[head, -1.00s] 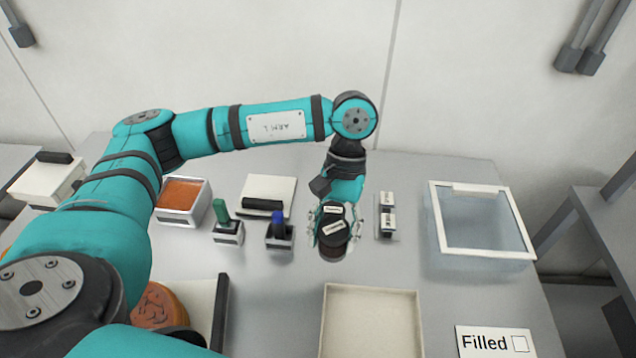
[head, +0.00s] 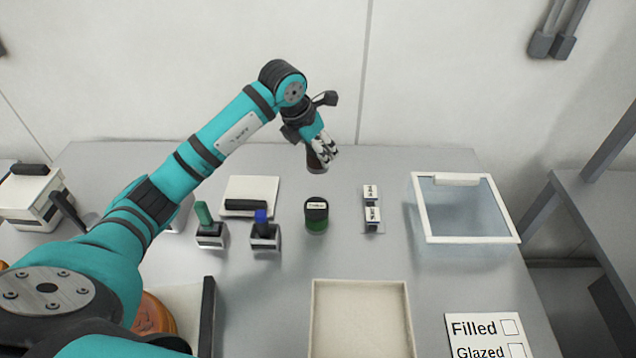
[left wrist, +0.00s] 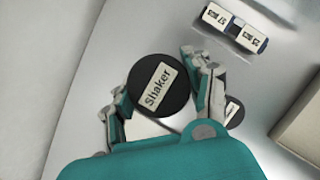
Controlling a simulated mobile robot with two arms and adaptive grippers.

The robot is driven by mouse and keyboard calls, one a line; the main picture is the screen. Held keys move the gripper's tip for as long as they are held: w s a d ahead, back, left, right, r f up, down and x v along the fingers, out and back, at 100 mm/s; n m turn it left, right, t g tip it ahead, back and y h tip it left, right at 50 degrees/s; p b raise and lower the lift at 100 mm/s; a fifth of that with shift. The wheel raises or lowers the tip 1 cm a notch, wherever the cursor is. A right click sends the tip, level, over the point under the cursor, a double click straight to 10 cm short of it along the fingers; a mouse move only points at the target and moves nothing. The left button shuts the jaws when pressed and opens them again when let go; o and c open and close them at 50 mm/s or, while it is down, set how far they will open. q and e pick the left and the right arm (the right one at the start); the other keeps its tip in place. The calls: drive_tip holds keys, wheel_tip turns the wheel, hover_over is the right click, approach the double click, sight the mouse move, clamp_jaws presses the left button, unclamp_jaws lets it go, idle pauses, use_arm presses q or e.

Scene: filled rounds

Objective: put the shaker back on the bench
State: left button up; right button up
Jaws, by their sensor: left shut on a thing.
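I cannot tell whether the shaker's base touches the bench. A green jar with a black lid (head: 316,217) stands in front of it, apart from the gripper. My right gripper is not in view.
Two handled tools in holders, green (head: 204,215) and blue (head: 262,220), stand left of the jar. Small labelled blocks (head: 372,210) and a clear bin with a white rim (head: 465,240) are right. A beige tray (head: 360,290) and a "Filled/Glazed" card (head: 487,335) are in front.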

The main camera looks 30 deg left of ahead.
sight(309, 160)
use_arm(q)
wheel_tip(309, 160, down, 5)
drive_tip(key=shift+r+p, duration=0.1)
drive_tip(key=shift+p, duration=0.45)
wheel_tip(309, 160, down, 4)
drive_tip(key=shift+r+p, duration=0.25)
drive_tip(key=shift+p, duration=0.25)
drive_tip(key=shift+f, duration=0.1)
drive_tip(key=o, duration=1.2)
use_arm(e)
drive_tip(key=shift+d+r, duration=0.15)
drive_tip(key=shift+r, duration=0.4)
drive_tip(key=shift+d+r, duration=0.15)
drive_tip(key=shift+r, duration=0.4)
use_arm(q)
drive_tip(key=shift+r, duration=0.25)
drive_tip(key=b+v, duration=0.2)
drive_tip(key=v, duration=0.8)
drive_tip(key=shift+s+a+r, duration=0.1)
drive_tip(key=shift+s+r, duration=0.05)
drive_tip(key=shift+r, duration=0.05)
drive_tip(key=shift+s+a+r+b, duration=0.1)
drive_tip(key=shift+s+r+b, duration=0.2)
drive_tip(key=shift+r, duration=0.3)
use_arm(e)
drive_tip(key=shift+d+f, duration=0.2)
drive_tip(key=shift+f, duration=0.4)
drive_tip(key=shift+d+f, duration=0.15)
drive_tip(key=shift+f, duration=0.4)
